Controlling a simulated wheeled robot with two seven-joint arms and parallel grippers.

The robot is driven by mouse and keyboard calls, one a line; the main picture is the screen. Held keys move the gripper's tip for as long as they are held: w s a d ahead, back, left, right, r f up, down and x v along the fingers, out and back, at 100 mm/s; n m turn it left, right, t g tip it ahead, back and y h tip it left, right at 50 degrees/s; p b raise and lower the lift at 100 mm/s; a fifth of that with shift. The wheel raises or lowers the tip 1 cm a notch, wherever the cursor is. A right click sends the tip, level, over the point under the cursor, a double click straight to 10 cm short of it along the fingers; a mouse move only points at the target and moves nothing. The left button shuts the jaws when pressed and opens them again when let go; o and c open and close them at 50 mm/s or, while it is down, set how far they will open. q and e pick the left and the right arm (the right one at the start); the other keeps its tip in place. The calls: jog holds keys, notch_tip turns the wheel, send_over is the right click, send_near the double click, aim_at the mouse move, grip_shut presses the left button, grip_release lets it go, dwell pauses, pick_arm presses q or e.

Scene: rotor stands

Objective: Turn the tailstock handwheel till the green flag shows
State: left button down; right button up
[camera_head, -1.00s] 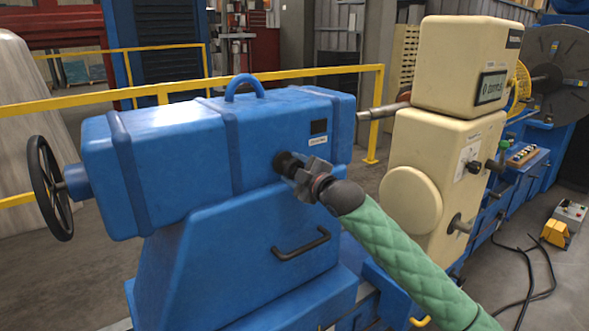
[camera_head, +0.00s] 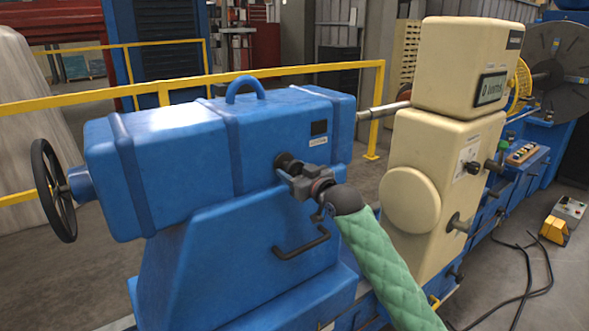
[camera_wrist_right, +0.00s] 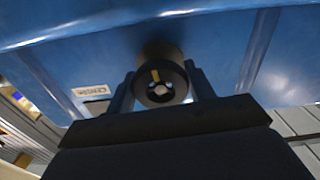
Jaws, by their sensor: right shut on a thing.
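The blue tailstock (camera_head: 180,150) fills the left of the head view. Its black spoked handwheel (camera_head: 52,190) stands at the left end, with no gripper near it. My right gripper (camera_head: 292,170) is shut on a round black knob (camera_head: 287,160) on the tailstock's near side. In the right wrist view the knob (camera_wrist_right: 160,88), with a yellow mark on its face, sits between the two fingers. A small dark window (camera_head: 319,128) is above the knob; no green shows in it. My left gripper is not in view.
A black bar handle (camera_head: 300,243) is on the tailstock below my right gripper. A cream machine head with a display (camera_head: 491,88) stands to the right, facing the tailstock's spindle (camera_head: 383,110). A yellow railing (camera_head: 280,76) runs behind. Cables lie on the floor at right.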

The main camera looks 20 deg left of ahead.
jog(key=shift+f+m, duration=0.1)
jog(key=shift+m, duration=0.4)
jog(key=m+p, duration=0.5)
jog(key=m, duration=0.4)
jog(key=shift+s+a, duration=0.1)
jog(key=shift+s, duration=0.05)
jog(key=shift+f+m, duration=0.1)
jog(key=shift+m, duration=0.4)
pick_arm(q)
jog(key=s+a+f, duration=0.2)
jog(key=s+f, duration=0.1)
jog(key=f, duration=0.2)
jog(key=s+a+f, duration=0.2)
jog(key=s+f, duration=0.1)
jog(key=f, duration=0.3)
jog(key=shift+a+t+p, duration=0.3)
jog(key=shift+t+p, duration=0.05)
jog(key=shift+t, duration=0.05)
pick_arm(e)
jog(key=shift+m, duration=0.4)
jog(key=o, duration=0.7)
jog(key=shift+o, duration=1.4)
